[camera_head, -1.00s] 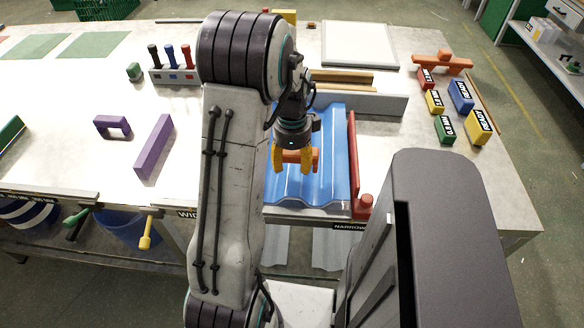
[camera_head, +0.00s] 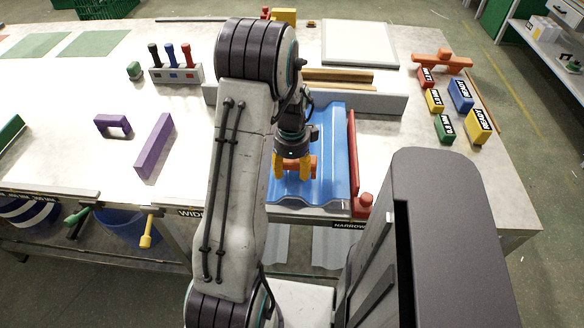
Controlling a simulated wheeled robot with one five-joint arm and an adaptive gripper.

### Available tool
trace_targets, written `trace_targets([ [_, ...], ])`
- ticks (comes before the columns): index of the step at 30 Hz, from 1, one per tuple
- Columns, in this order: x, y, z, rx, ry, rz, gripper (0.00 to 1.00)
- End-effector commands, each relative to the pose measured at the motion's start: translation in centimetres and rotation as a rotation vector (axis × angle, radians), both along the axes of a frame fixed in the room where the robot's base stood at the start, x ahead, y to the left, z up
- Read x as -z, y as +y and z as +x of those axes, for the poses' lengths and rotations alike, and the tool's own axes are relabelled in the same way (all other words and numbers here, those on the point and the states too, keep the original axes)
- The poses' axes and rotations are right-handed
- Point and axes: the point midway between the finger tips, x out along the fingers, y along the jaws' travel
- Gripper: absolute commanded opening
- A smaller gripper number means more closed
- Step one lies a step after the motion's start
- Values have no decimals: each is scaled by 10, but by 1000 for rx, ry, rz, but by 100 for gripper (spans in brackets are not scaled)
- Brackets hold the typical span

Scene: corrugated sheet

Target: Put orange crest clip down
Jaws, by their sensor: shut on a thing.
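The orange crest clip (camera_head: 295,164) is between the yellow fingers of my gripper (camera_head: 292,171), which is shut on it. The clip is over the blue corrugated sheet (camera_head: 330,150), near its front part. The fingers hide part of the clip, and I cannot tell whether it touches the sheet's ridges. My arm hides the left side of the sheet.
A red bar (camera_head: 353,150) with a red knob (camera_head: 365,200) runs along the sheet's right edge. A grey rail (camera_head: 385,102) stands behind it. A purple bar (camera_head: 155,146) and purple bracket (camera_head: 112,124) lie left. Labelled blocks (camera_head: 460,96) and another orange piece (camera_head: 441,62) are at right.

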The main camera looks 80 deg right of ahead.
Motion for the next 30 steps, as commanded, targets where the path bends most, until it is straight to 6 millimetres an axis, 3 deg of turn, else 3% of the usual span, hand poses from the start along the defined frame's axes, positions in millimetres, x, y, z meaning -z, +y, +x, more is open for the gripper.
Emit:
trace_targets([
  [18, 14, 1, 0, 0, -1, 4, 19],
  [19, 15, 1, 0, -1, -1, 5, 58],
  [26, 16, 2, 0, 0, 0, 9, 78],
  [30, 15, 2, 0, 0, -1, 6, 79],
])
